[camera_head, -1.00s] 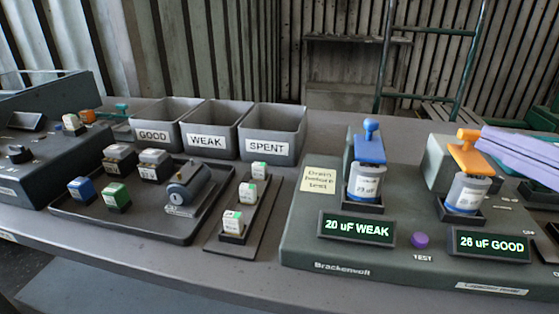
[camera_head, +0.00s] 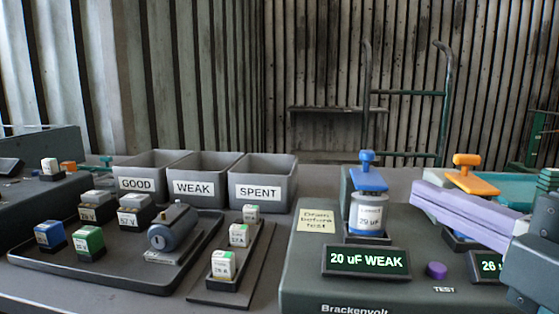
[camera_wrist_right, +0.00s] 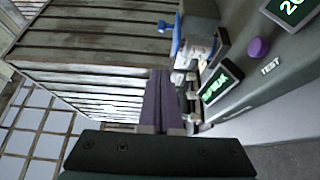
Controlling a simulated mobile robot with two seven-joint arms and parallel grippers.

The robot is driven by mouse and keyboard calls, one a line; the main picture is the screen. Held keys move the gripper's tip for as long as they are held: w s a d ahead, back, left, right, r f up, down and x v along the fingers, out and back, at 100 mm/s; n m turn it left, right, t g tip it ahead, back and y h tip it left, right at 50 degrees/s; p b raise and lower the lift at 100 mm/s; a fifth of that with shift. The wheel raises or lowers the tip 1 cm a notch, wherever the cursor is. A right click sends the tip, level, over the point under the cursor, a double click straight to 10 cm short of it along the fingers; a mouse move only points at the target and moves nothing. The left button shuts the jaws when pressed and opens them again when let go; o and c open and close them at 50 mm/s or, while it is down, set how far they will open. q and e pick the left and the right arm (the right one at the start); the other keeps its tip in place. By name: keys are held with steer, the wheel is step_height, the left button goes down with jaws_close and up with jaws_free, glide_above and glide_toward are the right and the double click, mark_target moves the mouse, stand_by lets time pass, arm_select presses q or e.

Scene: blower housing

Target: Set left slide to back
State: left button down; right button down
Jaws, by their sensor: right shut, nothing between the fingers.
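The left slide is blue with an upright knob (camera_head: 367,172). It sits on the tester (camera_head: 300,270) right behind a labelled capacitor (camera_head: 367,215) standing in its cradle. The blue slide also shows in the right wrist view (camera_wrist_right: 177,35). The right slide is orange (camera_head: 472,173). My right gripper (camera_head: 418,196) has purple fingers, shut and empty. It reaches in from the right, points left and covers the right capacitor below the orange slide. Its tips are apart from the left capacitor, to its right. The fingers also show in the right wrist view (camera_wrist_right: 159,98). My left gripper is not in view.
The left display (camera_head: 366,261) reads "20 uF WEAK". A purple TEST button (camera_head: 437,270) is beside it; the right display (camera_head: 486,266) is partly hidden. GOOD (camera_head: 125,172), WEAK (camera_head: 180,172) and SPENT (camera_head: 240,172) bins stand left. A tray (camera_head: 110,265) holds several parts.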

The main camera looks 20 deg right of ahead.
mark_target(376, 182)
steer(key=w+d, duration=0.1)
steer(key=w, duration=0.6)
steer(key=w+d, duration=0.1)
steer(key=w, duration=0.3)
steer(key=shift+w+d, duration=0.2)
steer(key=shift+d, duration=0.15)
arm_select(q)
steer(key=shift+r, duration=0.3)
arm_select(e)
steer(key=shift+w+d, duration=0.2)
arm_select(q)
steer(key=shift+p, duration=0.3)
